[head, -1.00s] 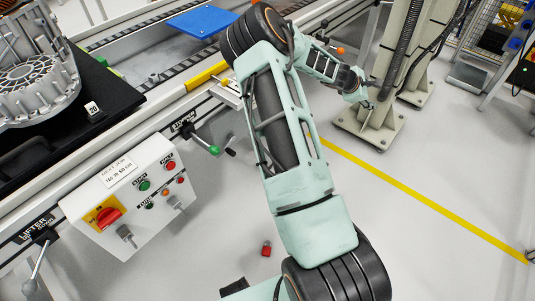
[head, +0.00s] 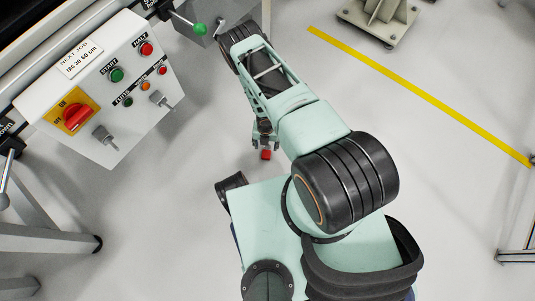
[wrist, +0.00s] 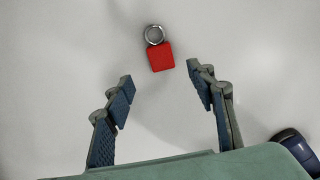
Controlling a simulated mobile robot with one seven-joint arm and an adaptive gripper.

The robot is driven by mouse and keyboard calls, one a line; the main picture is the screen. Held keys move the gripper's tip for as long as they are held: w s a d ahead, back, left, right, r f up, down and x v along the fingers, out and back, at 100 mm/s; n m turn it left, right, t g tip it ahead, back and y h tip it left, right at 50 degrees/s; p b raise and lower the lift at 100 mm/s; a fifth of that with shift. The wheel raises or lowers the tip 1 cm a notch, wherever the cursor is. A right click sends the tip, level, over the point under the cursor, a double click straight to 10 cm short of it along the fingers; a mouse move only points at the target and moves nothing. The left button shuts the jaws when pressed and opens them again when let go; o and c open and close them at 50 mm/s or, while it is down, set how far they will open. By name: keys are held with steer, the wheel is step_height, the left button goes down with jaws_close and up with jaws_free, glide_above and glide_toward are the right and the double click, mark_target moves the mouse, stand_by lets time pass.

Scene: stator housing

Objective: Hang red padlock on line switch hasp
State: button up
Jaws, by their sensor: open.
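The red padlock (head: 265,155) lies on the grey floor in the head view. In the wrist view the padlock (wrist: 160,56) shows its red body and a round metal shackle, a little beyond the fingertips. My gripper (wrist: 158,85) is open and empty, with the padlock roughly in line with the gap between its fingers. In the head view my gripper (head: 265,143) points down close to the padlock and looks small. The line switch (head: 74,116) is a red rotary handle on a yellow plate on the white control box. Its hasp is too small to make out.
The white control box (head: 100,85) carries buttons and two metal toggles or keys on its front. A table leg (head: 50,238) stands at lower left. The floor around the padlock is clear.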

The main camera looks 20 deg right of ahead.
step_height(320, 180, down, 9)
steer(key=b, duration=0.4)
steer(key=shift+b, duration=0.35)
steer(key=shift+d, duration=0.1)
steer(key=shift+c, duration=0.5)
steer(key=shift+r, duration=0.1)
jaws_close()
steer(key=shift+w+r, duration=0.1)
steer(key=shift+r, duration=0.05)
